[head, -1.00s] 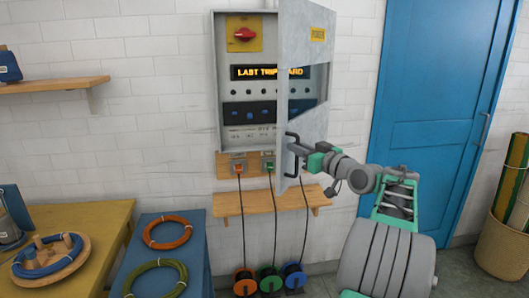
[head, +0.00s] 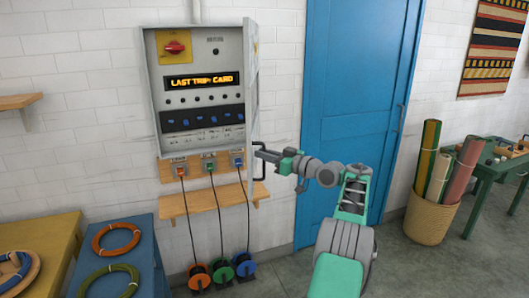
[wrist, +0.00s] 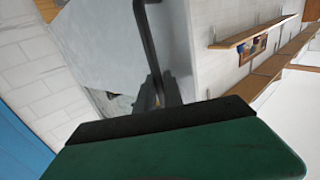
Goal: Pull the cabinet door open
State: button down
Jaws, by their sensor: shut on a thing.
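The grey wall cabinet (head: 204,62) stands open. Its door (head: 252,90) shows almost edge-on at the cabinet's right side, swung out from the front. The dark bar handle (head: 262,168) sits low on the door. My gripper (head: 263,154) is shut on the handle from the right. In the wrist view the handle (wrist: 146,35) runs up from between my fingers (wrist: 160,96), beside the pale door face (wrist: 105,45). The dark and green body of my gripper hides the lower part of that view.
A wooden shelf (head: 208,203) and cable reels (head: 222,271) are below the cabinet. A blue room door (head: 357,110) is to the right, with a basket of rolls (head: 430,219) beyond. Tables with coiled cables stand at lower left. Floor near the arm looks clear.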

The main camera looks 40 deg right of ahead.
jog(key=shift+d+r, duration=0.15)
jog(key=shift+r, duration=0.1)
jog(key=c, duration=1.5)
grip_release()
jog(key=shift+w+f, duration=0.1)
jog(key=shift+f, duration=0.05)
jog(key=shift+f, duration=0.1)
